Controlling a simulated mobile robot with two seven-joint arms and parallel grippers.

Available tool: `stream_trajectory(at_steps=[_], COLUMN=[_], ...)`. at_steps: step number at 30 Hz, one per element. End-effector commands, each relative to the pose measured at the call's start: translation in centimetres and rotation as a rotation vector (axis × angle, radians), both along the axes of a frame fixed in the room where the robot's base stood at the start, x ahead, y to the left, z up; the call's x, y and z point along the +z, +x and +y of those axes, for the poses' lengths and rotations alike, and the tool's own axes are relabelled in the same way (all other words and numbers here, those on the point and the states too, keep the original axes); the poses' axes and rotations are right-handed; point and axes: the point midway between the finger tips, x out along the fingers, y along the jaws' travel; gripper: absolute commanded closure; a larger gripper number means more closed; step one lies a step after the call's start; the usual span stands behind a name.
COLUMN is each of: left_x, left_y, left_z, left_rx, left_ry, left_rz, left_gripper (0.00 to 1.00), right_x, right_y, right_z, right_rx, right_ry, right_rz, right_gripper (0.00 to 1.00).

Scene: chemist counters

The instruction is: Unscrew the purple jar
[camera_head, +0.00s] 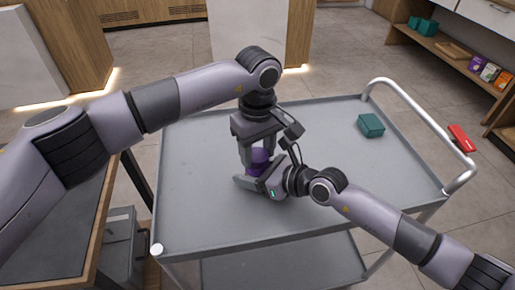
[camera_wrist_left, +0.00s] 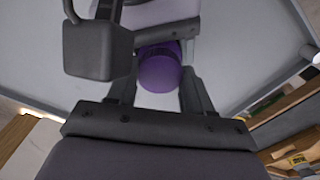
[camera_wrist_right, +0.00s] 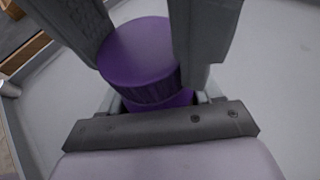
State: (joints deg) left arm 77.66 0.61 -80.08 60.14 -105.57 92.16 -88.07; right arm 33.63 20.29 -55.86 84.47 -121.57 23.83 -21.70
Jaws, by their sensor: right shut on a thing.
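The purple jar (camera_head: 259,157) stands upright on the grey cart top, partly hidden by both grippers. Its round, ribbed purple lid shows in the left wrist view (camera_wrist_left: 160,72) and the right wrist view (camera_wrist_right: 140,55). My left gripper (camera_head: 258,152) points down from above, open, with a finger on either side of the lid. My right gripper (camera_head: 262,182) comes in low from the front right and is shut on the jar's body below the lid. The jar's lower part and the right fingertips are mostly hidden.
A teal box (camera_head: 370,125) lies on the cart top (camera_head: 200,190) at the right. The cart has a raised rim and a silver handle (camera_head: 418,105) at the right. The cart top's left and back are clear. A wooden-edged counter (camera_head: 50,225) stands at the left.

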Motion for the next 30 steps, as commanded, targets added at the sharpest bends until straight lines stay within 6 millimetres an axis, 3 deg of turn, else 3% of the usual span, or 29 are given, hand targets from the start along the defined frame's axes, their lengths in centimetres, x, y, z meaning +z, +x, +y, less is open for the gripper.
stream_trajectory(at_steps=[8,21,30], left_x=[0.05,0.12,0.15], left_y=[-0.02,-0.07,-0.09], left_z=[-0.02,-0.02,-0.04], left_rx=[0.052,0.69,0.891], left_ry=[0.0,0.0,0.001], left_rz=[0.0,0.001,0.002], left_gripper=[0.86,0.86,0.86], right_x=[0.01,0.01,0.0], right_y=[0.03,0.04,0.04], right_z=[-0.03,-0.03,-0.04], right_rx=[-0.001,-0.001,-0.001], right_ry=[0.0,0.0,0.0], right_rz=[0.0,0.0,0.0], right_gripper=[1.0,1.0,1.0])
